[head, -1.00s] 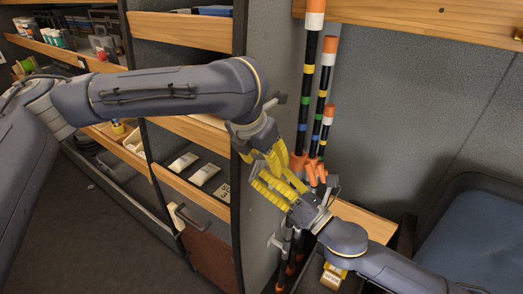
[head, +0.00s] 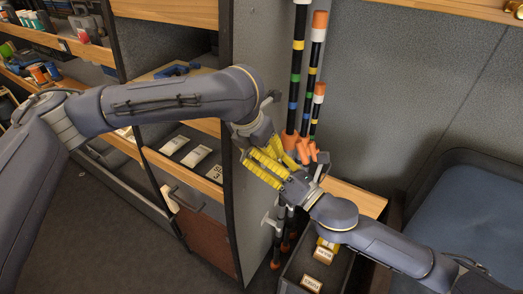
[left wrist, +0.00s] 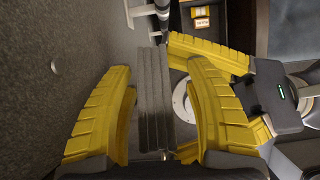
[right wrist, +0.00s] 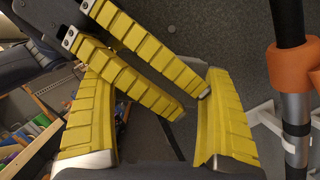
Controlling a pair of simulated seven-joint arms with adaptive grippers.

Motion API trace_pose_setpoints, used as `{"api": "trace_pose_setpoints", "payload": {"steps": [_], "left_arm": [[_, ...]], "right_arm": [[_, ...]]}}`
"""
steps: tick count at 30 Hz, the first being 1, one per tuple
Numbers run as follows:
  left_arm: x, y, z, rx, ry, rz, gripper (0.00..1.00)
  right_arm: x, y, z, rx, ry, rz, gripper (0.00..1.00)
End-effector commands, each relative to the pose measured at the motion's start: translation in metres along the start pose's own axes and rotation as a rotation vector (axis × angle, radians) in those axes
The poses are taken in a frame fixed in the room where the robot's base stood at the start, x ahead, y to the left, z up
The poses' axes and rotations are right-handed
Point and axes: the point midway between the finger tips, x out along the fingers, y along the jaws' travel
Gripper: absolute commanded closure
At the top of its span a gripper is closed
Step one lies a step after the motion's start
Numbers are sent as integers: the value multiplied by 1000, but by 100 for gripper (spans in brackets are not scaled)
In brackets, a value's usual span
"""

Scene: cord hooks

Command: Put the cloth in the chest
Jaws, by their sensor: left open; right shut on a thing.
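A dark grey, ridged strip, seemingly the cloth (left wrist: 153,95), hangs between my left fingers in the left wrist view. My left gripper (head: 278,160) is open around it. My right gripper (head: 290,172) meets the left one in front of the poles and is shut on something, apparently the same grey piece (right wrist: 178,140). The fingers of both grippers cross closely, and the cloth is hidden in the head view. A dark open box, possibly the chest (head: 291,275), stands low under my right arm with small cartons (head: 312,283) inside.
Striped poles (head: 296,85) with orange holders stand against the grey panel just behind the grippers. A shelf unit with a drawer (head: 205,230) is at the left. A wooden top (head: 360,197) and a blue chair (head: 470,210) are at the right.

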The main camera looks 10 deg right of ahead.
Motion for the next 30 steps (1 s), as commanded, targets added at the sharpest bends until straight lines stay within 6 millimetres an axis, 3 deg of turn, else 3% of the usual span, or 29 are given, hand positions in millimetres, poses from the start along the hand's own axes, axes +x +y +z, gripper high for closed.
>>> {"api": "trace_pose_setpoints", "payload": {"steps": [2, 14, 16, 17, 20, 30], "left_arm": [[0, 0, 0, 0, 0, 0, 53], [0, -1, 0, 1, 0, -2, 100], [0, -2, 0, 1, 1, -4, 100], [0, -2, 0, 1, 0, -4, 100], [0, -2, 0, 1, 0, -4, 100], [0, 0, 0, 0, 0, -1, 100]], "right_arm": [[0, 0, 0, 0, 0, 0, 42], [0, 0, 0, 1, 0, 0, 42], [0, 0, 0, 1, 0, 1, 42], [0, 0, 0, 1, 0, 1, 13], [0, 0, 0, 1, 0, 1, 1], [-3, 0, 0, 1, 0, -1, 0]]}}
